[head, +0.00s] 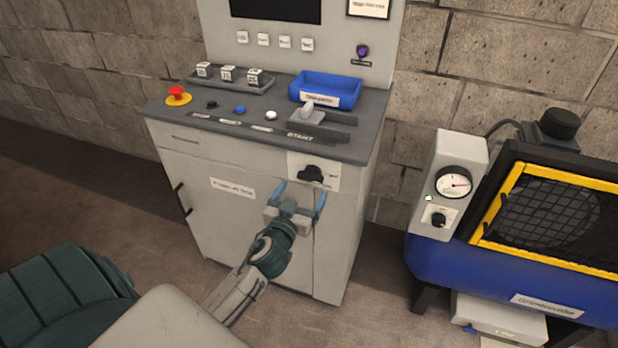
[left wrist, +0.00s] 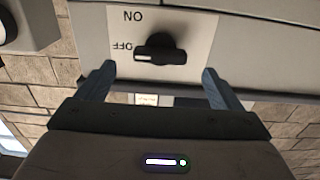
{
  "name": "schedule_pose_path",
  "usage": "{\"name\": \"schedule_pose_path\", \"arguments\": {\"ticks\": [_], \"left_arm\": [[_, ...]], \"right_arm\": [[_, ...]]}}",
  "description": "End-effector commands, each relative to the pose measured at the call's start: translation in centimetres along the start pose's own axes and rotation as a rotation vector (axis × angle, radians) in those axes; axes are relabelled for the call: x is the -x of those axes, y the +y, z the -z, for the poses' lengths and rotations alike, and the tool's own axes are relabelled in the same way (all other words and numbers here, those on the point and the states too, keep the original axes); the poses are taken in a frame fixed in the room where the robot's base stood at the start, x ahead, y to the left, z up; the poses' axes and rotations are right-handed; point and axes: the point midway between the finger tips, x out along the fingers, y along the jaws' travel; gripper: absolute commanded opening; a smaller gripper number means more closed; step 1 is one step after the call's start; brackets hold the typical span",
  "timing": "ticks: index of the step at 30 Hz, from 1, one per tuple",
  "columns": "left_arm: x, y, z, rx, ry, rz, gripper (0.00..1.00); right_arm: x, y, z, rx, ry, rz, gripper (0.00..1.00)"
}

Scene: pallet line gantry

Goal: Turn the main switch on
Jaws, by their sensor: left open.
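The main switch (head: 311,174) is a black rotary knob on a white plate on the upper right front of the grey control cabinet. In the left wrist view the knob (left wrist: 160,49) lies horizontal, with its white mark toward the OFF label; that view is upside down and ON stands by the plate's other edge. My left gripper (head: 301,194) is open and empty, just in front of and a little below the switch. Its two blue fingers (left wrist: 160,84) are spread wide around the knob's width in the left wrist view, apart from it. My right gripper is out of view.
The cabinet top carries a red emergency button (head: 178,92), several small knobs, a lever (head: 307,110) and a blue bin (head: 326,88). A blue and yellow machine (head: 540,230) with a gauge and its own black knob (head: 438,219) stands at right.

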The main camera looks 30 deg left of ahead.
Motion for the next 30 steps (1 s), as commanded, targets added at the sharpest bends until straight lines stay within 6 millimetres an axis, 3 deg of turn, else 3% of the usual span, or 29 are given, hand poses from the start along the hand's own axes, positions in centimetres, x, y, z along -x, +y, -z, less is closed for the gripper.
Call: {"name": "schedule_pose_path", "arguments": {"ticks": [5, 9, 21, 28, 30], "left_arm": [[-2.7, 0.0, 0.2, 0.0, -0.001, 0.0, 0.87], [-4.3, 0.0, 0.1, 0.0, 0.0, 0.0, 0.87], [-5.1, 0.0, -0.1, 0.001, -0.001, -0.001, 0.87], [-5.1, 0.0, -0.1, 0.0, -0.001, -0.001, 0.44], [-5.1, 0.0, -0.1, 0.0, -0.001, -0.001, 0.43]], "right_arm": [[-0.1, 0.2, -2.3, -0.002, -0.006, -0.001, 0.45], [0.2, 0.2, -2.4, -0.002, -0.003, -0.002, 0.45], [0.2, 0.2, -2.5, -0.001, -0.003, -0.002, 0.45], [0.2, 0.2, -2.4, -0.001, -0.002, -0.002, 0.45], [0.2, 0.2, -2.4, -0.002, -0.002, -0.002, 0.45]]}}
